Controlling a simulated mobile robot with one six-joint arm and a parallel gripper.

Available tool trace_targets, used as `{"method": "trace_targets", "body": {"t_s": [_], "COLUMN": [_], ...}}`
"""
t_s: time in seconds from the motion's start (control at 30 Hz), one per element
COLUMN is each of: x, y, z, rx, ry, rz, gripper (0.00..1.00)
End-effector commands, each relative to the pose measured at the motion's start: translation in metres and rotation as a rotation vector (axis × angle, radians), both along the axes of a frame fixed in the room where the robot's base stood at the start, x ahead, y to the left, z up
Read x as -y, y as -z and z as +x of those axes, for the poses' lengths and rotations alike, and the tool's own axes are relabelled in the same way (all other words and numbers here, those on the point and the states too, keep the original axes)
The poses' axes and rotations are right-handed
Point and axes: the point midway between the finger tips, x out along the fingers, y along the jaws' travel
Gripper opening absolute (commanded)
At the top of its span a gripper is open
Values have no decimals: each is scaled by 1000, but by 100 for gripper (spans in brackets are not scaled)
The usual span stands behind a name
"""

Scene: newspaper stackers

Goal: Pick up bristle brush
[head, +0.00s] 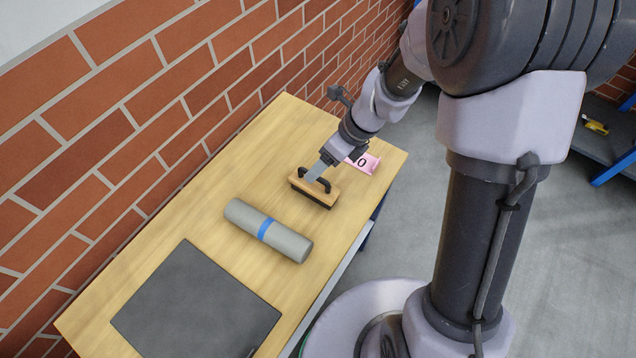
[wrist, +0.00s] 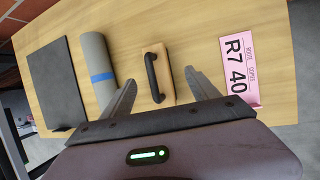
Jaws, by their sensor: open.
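The bristle brush (head: 315,190) has a wooden block, dark bristles below and a black arched handle. It stands on the wooden table, right of the rolled newspaper in the wrist view. In the wrist view the brush (wrist: 164,78) lies just beyond and between the two fingers of my gripper (wrist: 163,88). My gripper (head: 318,172) is open and empty, close above the brush in the head view. I cannot tell whether a finger touches the brush.
A grey roll with a blue band (head: 268,230) lies beside the brush on the table (head: 190,225). A dark flat mat (head: 195,305) is at the table's near end. A pink card (head: 368,163) lies beyond the brush. A brick wall (head: 150,100) runs along the table's left.

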Motion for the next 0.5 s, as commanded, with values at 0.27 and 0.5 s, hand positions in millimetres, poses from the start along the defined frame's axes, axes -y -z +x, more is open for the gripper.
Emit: {"method": "trace_targets", "body": {"t_s": [0.27, 0.5], "x": [-14, -32], "y": [33, 74], "z": [1, -1], "rx": [2, 0], "ry": [-2, -2], "rz": [-1, -1], "gripper": [69, 69]}}
